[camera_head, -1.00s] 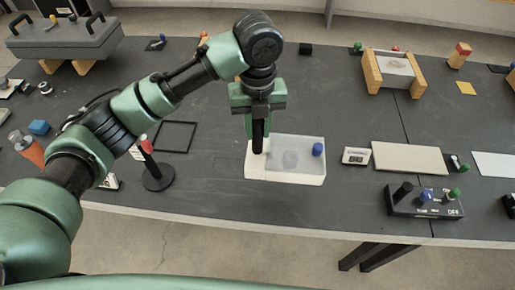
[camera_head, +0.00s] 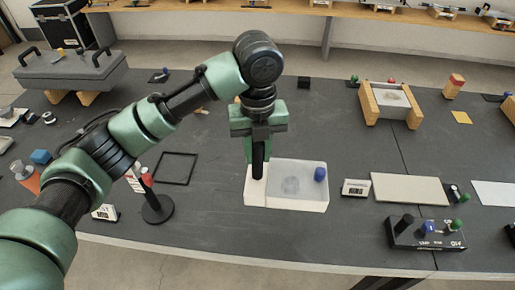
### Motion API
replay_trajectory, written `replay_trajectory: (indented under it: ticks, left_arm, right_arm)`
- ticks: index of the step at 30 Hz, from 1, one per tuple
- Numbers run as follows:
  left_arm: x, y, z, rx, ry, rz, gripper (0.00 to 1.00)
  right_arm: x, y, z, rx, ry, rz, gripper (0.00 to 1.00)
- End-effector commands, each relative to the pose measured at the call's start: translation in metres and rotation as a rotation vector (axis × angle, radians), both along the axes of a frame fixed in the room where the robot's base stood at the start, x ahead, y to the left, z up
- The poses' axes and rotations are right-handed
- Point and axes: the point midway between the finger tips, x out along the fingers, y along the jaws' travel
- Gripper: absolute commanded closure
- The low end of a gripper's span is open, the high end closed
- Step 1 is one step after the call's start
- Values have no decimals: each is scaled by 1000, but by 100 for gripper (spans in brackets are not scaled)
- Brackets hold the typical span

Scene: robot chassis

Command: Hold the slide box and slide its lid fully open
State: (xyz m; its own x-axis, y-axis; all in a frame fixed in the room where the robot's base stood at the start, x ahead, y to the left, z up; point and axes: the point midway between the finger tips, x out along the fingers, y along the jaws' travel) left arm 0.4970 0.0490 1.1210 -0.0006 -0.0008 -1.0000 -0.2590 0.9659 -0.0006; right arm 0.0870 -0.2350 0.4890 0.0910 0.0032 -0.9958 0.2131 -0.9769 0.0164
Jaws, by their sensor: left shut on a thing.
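The slide box (camera_head: 285,203) is a white, low box near the front middle of the table. Its translucent grey lid (camera_head: 298,178) has a blue knob (camera_head: 320,174) at the right end. The lid covers most of the top, and a round thing shows faintly through it. My left gripper (camera_head: 258,172) points down at the box's left end and is shut there on the box. The fingertips hide part of that end. The knob is free of any gripper. My right gripper is not in view.
A small white display (camera_head: 355,188) and a pale board (camera_head: 409,188) lie right of the box. A control box with knobs (camera_head: 427,233) stands at the front right. A black stand (camera_head: 158,208) and a square frame (camera_head: 177,168) are on the left.

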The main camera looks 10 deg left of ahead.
Motion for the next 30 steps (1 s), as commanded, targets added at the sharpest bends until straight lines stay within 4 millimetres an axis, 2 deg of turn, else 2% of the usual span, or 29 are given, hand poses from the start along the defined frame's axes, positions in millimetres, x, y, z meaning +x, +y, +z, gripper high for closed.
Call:
replay_trajectory:
  ticks: [8,30]
  left_arm:
    - [0,0,-3,-1,-1,0,100]
    - [0,0,-61,0,-1,1,100]
  right_arm:
    - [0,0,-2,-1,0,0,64]
    - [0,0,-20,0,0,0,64]
